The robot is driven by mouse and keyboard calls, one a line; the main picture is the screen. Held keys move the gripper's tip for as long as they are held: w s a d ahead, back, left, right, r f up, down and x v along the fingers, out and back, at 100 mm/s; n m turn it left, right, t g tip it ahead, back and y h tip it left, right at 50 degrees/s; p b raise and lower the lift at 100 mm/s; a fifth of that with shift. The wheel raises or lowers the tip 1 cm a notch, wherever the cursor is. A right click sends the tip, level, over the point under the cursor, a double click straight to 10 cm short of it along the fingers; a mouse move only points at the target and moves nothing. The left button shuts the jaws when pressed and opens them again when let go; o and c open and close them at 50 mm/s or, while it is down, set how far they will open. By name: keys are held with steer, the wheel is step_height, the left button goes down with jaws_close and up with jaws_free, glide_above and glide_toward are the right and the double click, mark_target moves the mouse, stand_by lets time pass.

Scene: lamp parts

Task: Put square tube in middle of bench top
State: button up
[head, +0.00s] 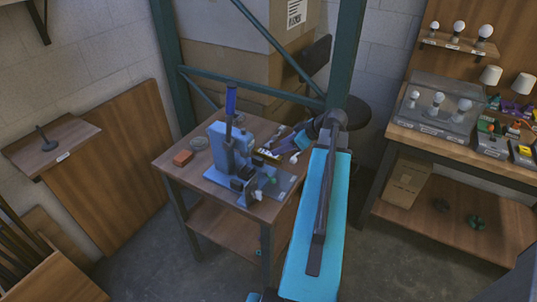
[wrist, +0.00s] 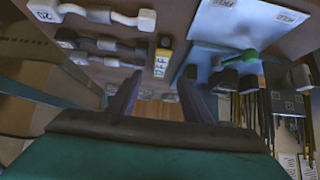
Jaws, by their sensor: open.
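My gripper (wrist: 158,92) is open in the wrist view, its two dark fingers apart with nothing clearly held between them. In the head view my gripper (head: 288,146) is over the right back part of the small wooden bench top (head: 203,172), partly hidden by my arm. I cannot tell for sure which object is the square tube. In the wrist view a small yellow and white labelled block (wrist: 162,62) lies just beyond the fingers. Dumbbell-like grey pieces (wrist: 105,44) with block ends lie to its left.
A blue press (head: 232,150) with an upright handle stands on the bench. A green metal post (head: 345,60) rises behind. Shelves with lamp bulbs (head: 438,103) are at the right. Bench top at the front left is clear.

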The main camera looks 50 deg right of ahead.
mark_target(268, 153)
steer(key=shift+x, duration=1.05)
steer(key=shift+w, duration=0.1)
steer(key=shift+p+x, duration=1.4)
steer(key=shift+x, duration=1.15)
steer(key=shift+f, duration=0.1)
steer(key=shift+c, duration=0.2)
jaws_close()
